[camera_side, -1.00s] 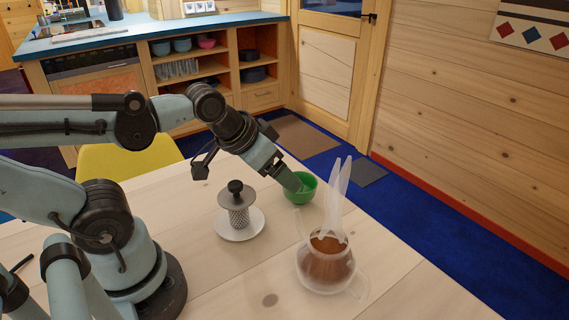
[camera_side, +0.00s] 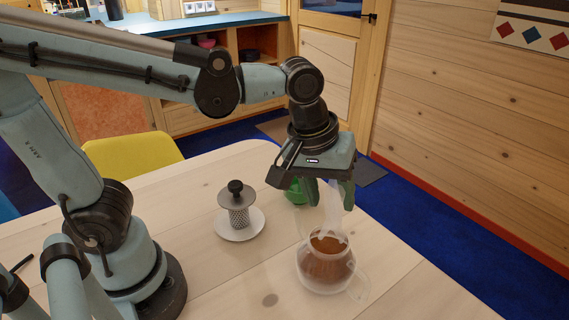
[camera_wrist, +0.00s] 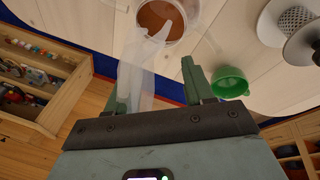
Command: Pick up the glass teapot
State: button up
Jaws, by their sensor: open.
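The glass teapot (camera_side: 322,272) stands upright on the wooden table, with brown liquid inside and its clear handle at the lower right in the side view. Pale wisps like steam (camera_wrist: 142,62) rise from it. My gripper (camera_side: 330,198) points down above the teapot and a little beyond it, open, with no solid thing between its fingers. In the wrist view the teapot (camera_wrist: 166,20) lies at the top, ahead of my open fingers (camera_wrist: 155,62), and its upper edge is cut off. I see no contact with it.
A green cup (camera_side: 295,195) stands close behind my gripper, partly hidden; it also shows in the wrist view (camera_wrist: 230,84). A strainer with a black-knobbed lid (camera_side: 237,209) stands on a white saucer (camera_side: 226,233). A yellow chair (camera_side: 130,155) is behind. Table around the teapot is clear.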

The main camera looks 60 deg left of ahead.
jog(key=s+d+f+n+g+y, duration=0.1)
jog(key=d+n, duration=0.1)
jog(key=d, duration=0.3)
jog(key=d+f+n+g, duration=0.1)
jog(key=d+n+g, duration=0.15)
jog(key=d, duration=0.35)
send_over(360, 302)
jog(key=shift+n+t, duration=0.25)
jog(key=shift+n, duration=0.1)
notch_tip(360, 302, down, 6)
jog(key=shift+s+f, duration=0.1)
jog(key=shift+f, duration=0.1)
jog(key=shift+w+a+f, duration=0.1)
jog(key=shift+f, duration=1.25)
jog(key=shift+w+f, duration=0.1)
jog(key=shift+f, duration=1.25)
grip_shut()
